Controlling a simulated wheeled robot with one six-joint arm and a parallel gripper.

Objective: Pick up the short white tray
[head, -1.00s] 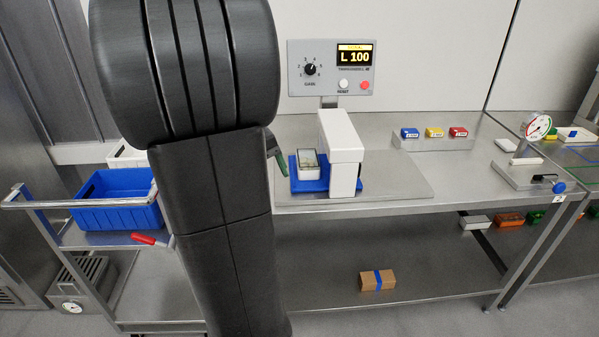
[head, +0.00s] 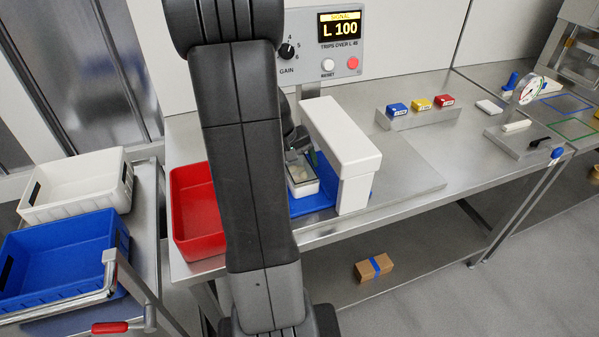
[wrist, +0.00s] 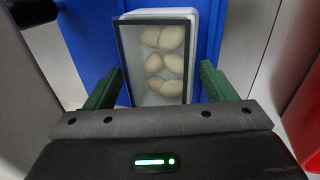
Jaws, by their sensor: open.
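The short white tray (head: 303,188) sits on a blue base (head: 325,198), beside and partly under a white arch (head: 341,140). My gripper (wrist: 161,74) is open, with one green finger on each side of the tray's near end. Whether the fingers touch it I cannot tell. In the head view my gripper (head: 297,152) is at the tray, partly hidden by my arm.
The white arch stands close to the right of the tray. A red bin (head: 190,218) is left on the bench. White (head: 75,188) and blue (head: 55,262) crates sit on a cart. A control box (head: 335,50) reads L 100.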

